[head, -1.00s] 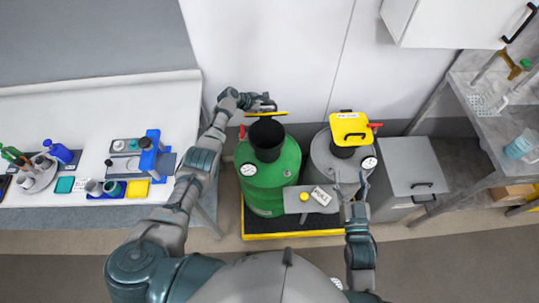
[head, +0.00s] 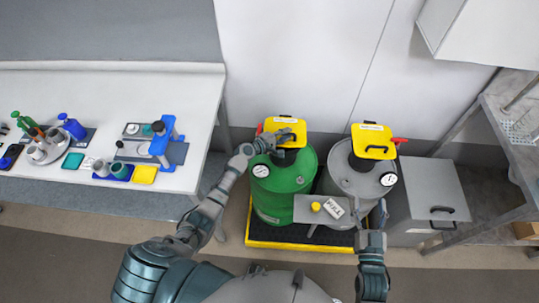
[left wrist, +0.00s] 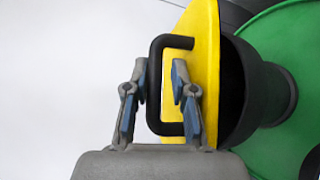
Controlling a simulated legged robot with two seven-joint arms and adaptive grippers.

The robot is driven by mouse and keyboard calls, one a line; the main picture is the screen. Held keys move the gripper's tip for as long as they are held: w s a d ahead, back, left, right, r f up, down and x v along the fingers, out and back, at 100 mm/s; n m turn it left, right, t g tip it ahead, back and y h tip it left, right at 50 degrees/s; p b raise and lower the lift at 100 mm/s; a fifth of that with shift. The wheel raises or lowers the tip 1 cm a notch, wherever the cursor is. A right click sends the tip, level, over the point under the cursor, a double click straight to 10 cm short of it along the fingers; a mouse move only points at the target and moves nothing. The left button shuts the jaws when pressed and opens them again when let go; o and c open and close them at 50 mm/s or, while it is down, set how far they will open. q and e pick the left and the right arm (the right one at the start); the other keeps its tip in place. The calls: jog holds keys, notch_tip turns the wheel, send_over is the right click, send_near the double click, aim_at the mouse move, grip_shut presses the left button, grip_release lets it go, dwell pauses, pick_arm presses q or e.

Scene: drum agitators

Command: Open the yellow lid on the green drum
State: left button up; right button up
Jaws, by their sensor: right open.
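The green drum (head: 285,185) stands on a pallet, with a black funnel on top. Its yellow lid (head: 291,125) lies over the funnel mouth; any gap is hard to tell. In the left wrist view the lid (left wrist: 205,60) shows almost edge-on against the black funnel (left wrist: 250,95). A black handle (left wrist: 155,85) sticks out from the lid. My left gripper (head: 281,138) is at the lid; in the left wrist view its fingers (left wrist: 160,100) are apart, one on each side of the handle bar. My right gripper (head: 378,214) is open and empty, in front of the grey drum.
A grey drum (head: 350,182) with its own yellow lid (head: 373,142) stands to the right. A small grey panel (head: 318,211) with a yellow button is in front of the drums. A grey cabinet (head: 428,185) is at right, a white table (head: 105,90) at left.

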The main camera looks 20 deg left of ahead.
pick_arm(q)
jog(key=f+b, duration=0.1)
jog(key=b, duration=0.1)
jog(key=f+t+b, duration=0.1)
jog(key=b, duration=0.1)
jog(key=s+f+m+b, duration=0.1)
jog(key=b, duration=0.1)
jog(key=shift+d+f, duration=0.35)
jog(key=shift+d, duration=0.05)
jog(key=p+v, duration=0.1)
jog(key=v, duration=0.7)
jog(key=shift+a+r+t, duration=0.2)
jog(key=shift+r+t, duration=0.1)
pick_arm(e)
notch_tip(320, 180, down, 7)
jog(key=shift+d+r, duration=0.15)
jog(key=shift+d, duration=0.05)
pick_arm(q)
jog(key=shift+a, duration=0.1)
pick_arm(e)
jog(key=shift+a, duration=0.1)
